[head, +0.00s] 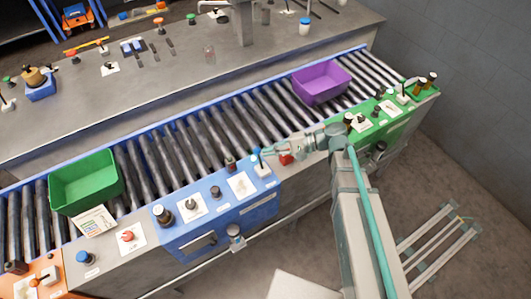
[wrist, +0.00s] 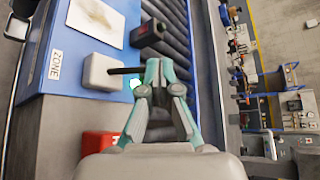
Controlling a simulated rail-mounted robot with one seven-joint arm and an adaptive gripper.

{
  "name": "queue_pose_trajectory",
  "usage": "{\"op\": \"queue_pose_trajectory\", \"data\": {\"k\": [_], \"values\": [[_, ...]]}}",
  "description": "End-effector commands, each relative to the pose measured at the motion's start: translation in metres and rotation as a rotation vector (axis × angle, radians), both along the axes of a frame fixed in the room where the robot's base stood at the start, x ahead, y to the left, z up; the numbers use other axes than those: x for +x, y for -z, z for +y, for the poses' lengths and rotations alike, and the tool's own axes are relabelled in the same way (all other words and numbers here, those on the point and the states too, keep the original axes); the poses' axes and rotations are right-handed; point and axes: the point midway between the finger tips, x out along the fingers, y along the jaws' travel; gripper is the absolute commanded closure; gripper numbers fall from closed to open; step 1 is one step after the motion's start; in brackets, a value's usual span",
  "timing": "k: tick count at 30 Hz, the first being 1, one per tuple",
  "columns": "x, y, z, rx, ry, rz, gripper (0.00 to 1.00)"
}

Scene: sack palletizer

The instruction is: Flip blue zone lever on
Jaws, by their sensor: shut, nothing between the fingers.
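The blue zone panel (head: 225,212) sits along the front of the roller conveyor, and its blue top with a "ZONE" label (wrist: 57,65) fills the left of the wrist view. The lever is a black stick (wrist: 123,71) on a white box (wrist: 102,73); the box also shows at the panel's right end in the head view (head: 263,170). My gripper (wrist: 160,66) is shut and empty, its teal fingertips right beside the stick's free end. I cannot tell whether they touch. In the head view my gripper (head: 268,152) is just above the lever box, partly hiding the stick.
A red block (head: 286,159) lies close under my wrist, and a dark post (wrist: 149,32) stands near the fingertips. A green bin (head: 86,181) and a purple bin (head: 321,83) are on the rollers.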

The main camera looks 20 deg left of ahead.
Motion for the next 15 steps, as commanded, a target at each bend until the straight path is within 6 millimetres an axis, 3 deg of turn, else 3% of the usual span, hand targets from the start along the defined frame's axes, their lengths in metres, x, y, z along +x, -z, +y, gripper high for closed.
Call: {"op": "queue_pose_trajectory", "data": {"k": [15], "values": [[-0.001, -0.012, 0.000, 0.004, -0.001, -0.002, 1.00]]}}
